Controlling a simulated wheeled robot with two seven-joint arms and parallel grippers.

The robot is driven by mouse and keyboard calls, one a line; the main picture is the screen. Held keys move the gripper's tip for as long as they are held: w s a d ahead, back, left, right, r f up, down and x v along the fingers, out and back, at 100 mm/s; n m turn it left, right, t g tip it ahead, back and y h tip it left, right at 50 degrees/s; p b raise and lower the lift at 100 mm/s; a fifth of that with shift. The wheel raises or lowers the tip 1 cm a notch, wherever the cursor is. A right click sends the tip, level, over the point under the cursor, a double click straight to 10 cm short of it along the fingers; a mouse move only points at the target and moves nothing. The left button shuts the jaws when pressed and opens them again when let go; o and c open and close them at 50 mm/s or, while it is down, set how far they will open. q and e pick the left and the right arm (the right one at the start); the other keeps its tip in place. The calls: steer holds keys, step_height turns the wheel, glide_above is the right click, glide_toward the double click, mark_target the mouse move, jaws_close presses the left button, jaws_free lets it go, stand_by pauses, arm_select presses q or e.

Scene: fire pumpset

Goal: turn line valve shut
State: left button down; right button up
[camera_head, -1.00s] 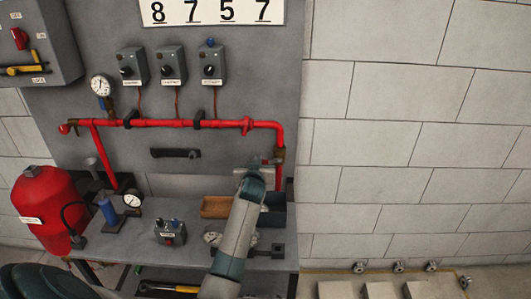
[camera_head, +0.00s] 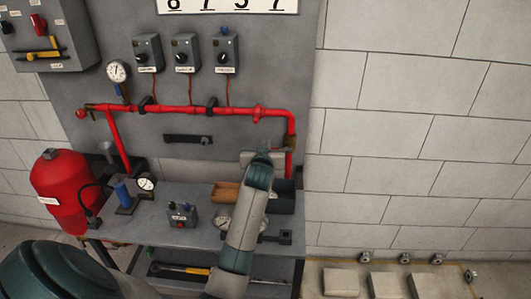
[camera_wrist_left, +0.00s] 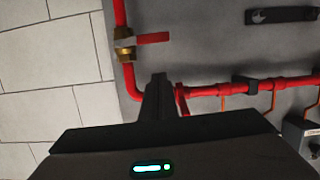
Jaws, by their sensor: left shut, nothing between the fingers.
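The line valve is a brass body (camera_wrist_left: 124,46) on the red pipe (camera_wrist_left: 133,87), with a red lever (camera_wrist_left: 153,38) standing across the pipe in the left wrist view. In the head view, only its brass part (camera_head: 290,144) shows at the pipe's right-hand drop; my arm hides the lever. My left gripper (camera_wrist_left: 159,78) is shut and empty. In the wrist view its tips show below the lever, apart from it in the picture. In the head view the gripper (camera_head: 263,156) is left of the valve, largely hidden by its own wrist. My right gripper is not in view.
The grey panel carries a gauge (camera_head: 118,71) and three switch boxes (camera_head: 185,52). Below is a bench (camera_head: 190,238) with a control box (camera_head: 182,215), a wooden tray (camera_head: 225,192) and gauges. A red tank (camera_head: 62,190) stands left. The block wall (camera_head: 420,130) at right is bare.

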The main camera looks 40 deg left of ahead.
arm_select(q)
steer(key=shift+b+v, duration=0.5)
steer(key=shift+v, duration=1.85)
steer(key=shift+d, duration=0.1)
